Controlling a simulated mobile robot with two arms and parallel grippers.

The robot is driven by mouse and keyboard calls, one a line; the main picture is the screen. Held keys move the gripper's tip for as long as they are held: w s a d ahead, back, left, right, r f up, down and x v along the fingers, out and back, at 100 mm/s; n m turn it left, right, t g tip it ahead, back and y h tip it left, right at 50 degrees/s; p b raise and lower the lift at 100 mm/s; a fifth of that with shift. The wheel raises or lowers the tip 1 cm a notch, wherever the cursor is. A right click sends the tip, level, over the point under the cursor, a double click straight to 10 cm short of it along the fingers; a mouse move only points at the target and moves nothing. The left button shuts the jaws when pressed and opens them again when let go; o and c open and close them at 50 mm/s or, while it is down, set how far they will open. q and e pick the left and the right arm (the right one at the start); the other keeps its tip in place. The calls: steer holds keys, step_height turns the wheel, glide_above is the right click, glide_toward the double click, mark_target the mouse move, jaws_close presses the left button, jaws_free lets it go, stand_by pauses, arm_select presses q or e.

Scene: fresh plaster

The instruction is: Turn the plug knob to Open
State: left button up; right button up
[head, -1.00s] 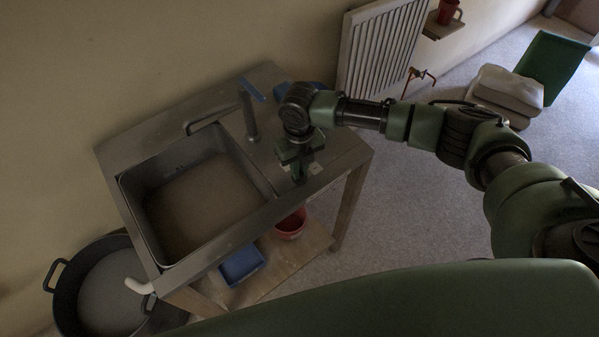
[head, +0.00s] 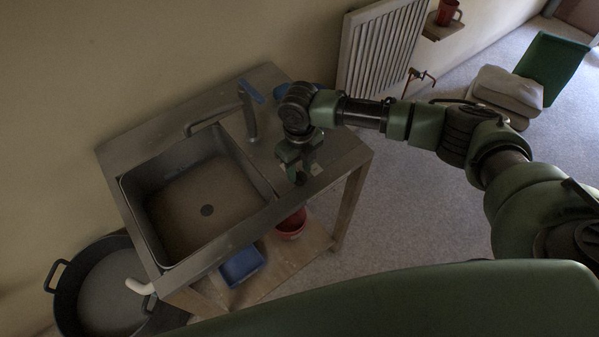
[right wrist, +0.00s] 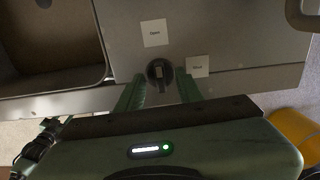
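The plug knob (right wrist: 160,72) is a round dark knob with a raised bar on the steel counter, beside the sink's right front corner. Its bar points roughly up toward the "Open" label (right wrist: 154,32); the "Close" label (right wrist: 197,67) is to its right. The knob also shows in the head view (head: 300,178). My right gripper (right wrist: 160,80) is open, its green fingers apart on either side of the knob in the wrist view. In the head view the gripper (head: 295,162) hangs just above the knob, apparently clear of it. My left gripper is out of view.
The tap (head: 248,110) stands behind. A black tub (head: 62,300) is at left; a red pot (head: 291,224) and blue tray (head: 241,265) sit on the shelf below.

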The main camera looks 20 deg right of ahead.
mark_target(299, 173)
step_height(299, 173, up, 11)
steer(key=p, duration=0.6)
steer(key=shift+r+p, duration=0.2)
steer(key=shift+p, duration=0.1)
